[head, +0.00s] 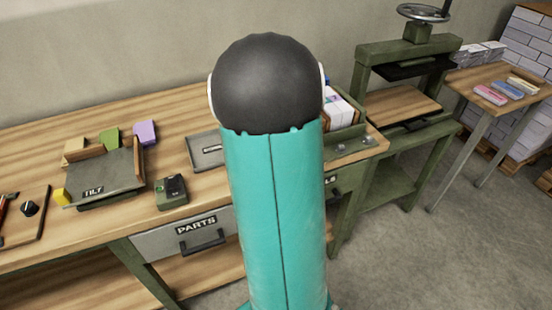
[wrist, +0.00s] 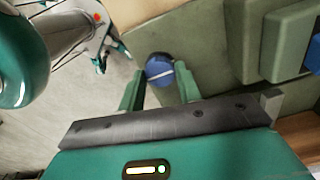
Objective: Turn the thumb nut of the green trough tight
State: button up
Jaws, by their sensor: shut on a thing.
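The thumb nut (wrist: 159,70) shows in the wrist view as a dark blue round knob with a pale stripe across its face. It sits between the fingertips of my gripper (wrist: 159,82), whose green fingers are shut on it from both sides. Behind it is a grey-green surface (wrist: 200,42), with raised green blocks (wrist: 290,42) to the right. In the head view the green trough (head: 346,129), holding a white stack, is partly hidden by my teal arm. My gripper is hidden there. How tight the nut is cannot be told.
On the wooden bench left of my arm are a tilt stand (head: 108,175), a small dark box (head: 172,192) and a grey plate (head: 205,150). A PARTS drawer (head: 190,238) is below. A green press (head: 408,75) and a side table (head: 500,85) stand right, with open floor in front.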

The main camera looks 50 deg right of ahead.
dwell(0.4)
jog(key=o, duration=1)
jog(key=shift+r, duration=0.1)
notch_tip(320, 180, up, 14)
dwell(0.3)
